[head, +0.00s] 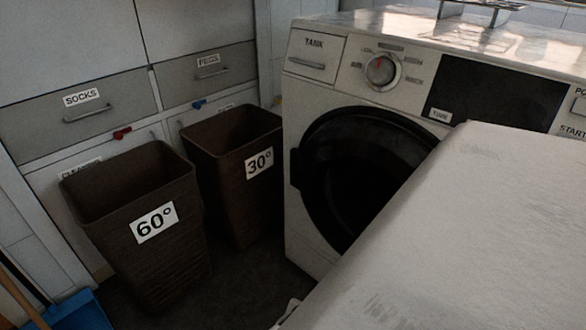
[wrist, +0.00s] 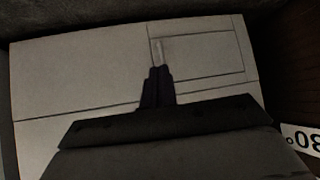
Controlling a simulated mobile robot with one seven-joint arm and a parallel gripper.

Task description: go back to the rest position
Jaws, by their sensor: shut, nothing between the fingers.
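My gripper (wrist: 158,74) shows in the wrist view with its dark fingers together and nothing between them. It points toward a pale panel (wrist: 75,75) with a rectangular outlined section (wrist: 205,55). I cannot tell how far the fingertips are from that panel. In the head view the gripper is not clearly visible; a large pale part of my arm fills the lower right and hides part of the washing machine (head: 310,130). The machine's round dark door (head: 360,165) looks shut.
A brown 60° basket (head: 150,265) and a brown 30° basket (head: 225,170) stand left of the machine. The 30° label (wrist: 302,140) shows at the wrist view's right edge. Drawers marked SOCKS (head: 85,110) and PEGS (head: 208,72) are behind. A blue dustpan (head: 80,312) lies lower left.

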